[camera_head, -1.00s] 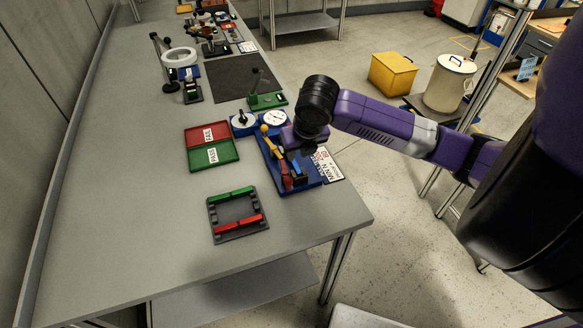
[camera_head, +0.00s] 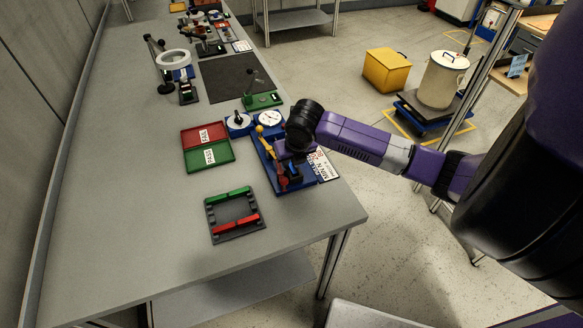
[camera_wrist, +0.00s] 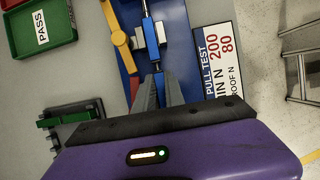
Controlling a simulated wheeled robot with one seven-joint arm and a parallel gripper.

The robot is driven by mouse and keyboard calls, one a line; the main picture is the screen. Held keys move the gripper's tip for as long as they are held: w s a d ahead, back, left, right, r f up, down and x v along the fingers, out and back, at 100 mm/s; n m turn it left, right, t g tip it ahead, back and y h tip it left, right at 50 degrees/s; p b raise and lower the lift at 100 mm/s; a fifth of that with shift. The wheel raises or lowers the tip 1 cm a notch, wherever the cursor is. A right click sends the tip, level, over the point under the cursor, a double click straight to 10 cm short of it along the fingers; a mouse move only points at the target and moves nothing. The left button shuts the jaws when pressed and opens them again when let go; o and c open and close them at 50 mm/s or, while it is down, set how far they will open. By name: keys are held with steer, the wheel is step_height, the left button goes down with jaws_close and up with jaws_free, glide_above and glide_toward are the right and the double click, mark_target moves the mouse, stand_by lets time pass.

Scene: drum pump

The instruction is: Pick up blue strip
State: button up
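The blue pull-test fixture (camera_head: 301,184) stands near the right edge of the table, with a yellow lever (camera_head: 267,143) on it. In the wrist view a narrow blue strip (camera_wrist: 148,32) runs down through a grey clamp block (camera_wrist: 153,55) on the fixture. My gripper (camera_wrist: 158,88) is low over the fixture, its two grey fingers on either side of the strip's near end. Whether the fingers touch the strip is not clear. In the head view my purple hand hides part of the fixture and the fingertips.
A dark rack (camera_head: 213,232) with green and red strips lies in front. Red and green PASS/FAIL trays (camera_head: 222,163) sit left of the fixture. A PULL TEST sign (camera_wrist: 228,75) lies on its right. Two dials (camera_head: 269,119) stand behind. The table's front left is clear.

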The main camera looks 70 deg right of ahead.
jaws_close()
steer(key=shift+r, duration=0.15)
steer(key=shift+r, duration=0.55)
step_height(320, 180, up, 22)
steer(key=b, duration=0.1)
steer(key=shift+f, duration=0.25)
